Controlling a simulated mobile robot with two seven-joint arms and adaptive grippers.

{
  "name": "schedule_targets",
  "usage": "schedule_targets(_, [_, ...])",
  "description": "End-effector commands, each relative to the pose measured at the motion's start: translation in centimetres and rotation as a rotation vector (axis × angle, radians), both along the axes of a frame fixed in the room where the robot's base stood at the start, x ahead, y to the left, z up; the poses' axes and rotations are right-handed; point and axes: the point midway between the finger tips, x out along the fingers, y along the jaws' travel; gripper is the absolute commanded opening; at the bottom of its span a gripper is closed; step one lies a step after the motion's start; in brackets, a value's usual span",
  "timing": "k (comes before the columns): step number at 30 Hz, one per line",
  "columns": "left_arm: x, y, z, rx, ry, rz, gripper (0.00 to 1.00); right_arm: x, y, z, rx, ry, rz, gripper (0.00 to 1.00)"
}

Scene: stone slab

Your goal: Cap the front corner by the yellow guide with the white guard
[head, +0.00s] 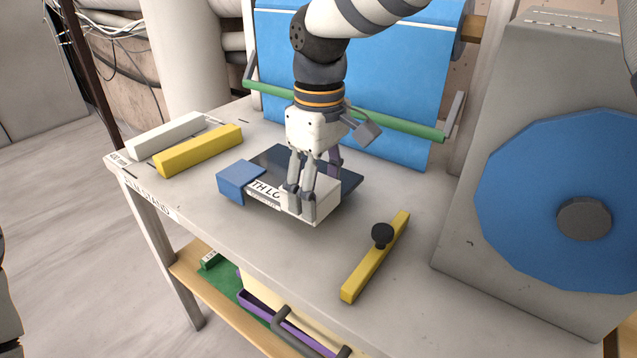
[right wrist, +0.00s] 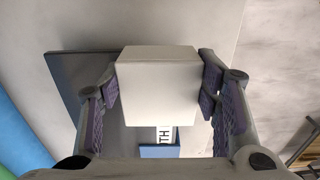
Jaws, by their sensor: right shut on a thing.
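My right gripper (head: 302,213) points down and is shut on the white guard (head: 327,197), a box-like block at the slab's front right corner. The right wrist view shows the white guard (right wrist: 158,88) between both finger pads. I cannot tell whether it is fully seated. The yellow guide (head: 372,262) with a black knob lies to its right, apart from it. My left gripper is not seen.
A white bar (head: 166,136) and a yellow bar (head: 199,150) lie at the bench's left end. A green rail (head: 390,125) runs behind the slab. A grey machine with a blue disc (head: 545,200) stands at right.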

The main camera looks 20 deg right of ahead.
Motion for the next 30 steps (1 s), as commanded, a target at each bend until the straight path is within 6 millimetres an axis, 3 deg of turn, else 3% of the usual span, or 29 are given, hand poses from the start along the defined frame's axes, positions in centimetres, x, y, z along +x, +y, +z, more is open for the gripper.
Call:
schedule_targets(25, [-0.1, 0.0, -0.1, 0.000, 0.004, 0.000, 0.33, 0.0, 0.0, -2.2, -0.001, 0.001, 0.000, 0.34])
schedule_targets(26, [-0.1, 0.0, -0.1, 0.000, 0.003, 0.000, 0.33, 0.0, 0.0, -2.1, 0.000, 0.000, 0.000, 0.64])
schedule_targets(28, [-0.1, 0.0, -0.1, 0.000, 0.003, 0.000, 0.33, 0.0, 0.0, -2.1, 0.000, 0.000, 0.000, 0.80])
schedule_targets(30, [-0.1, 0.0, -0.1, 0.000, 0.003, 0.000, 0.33, 0.0, 0.0, -2.1, 0.000, 0.000, 0.000, 0.80])
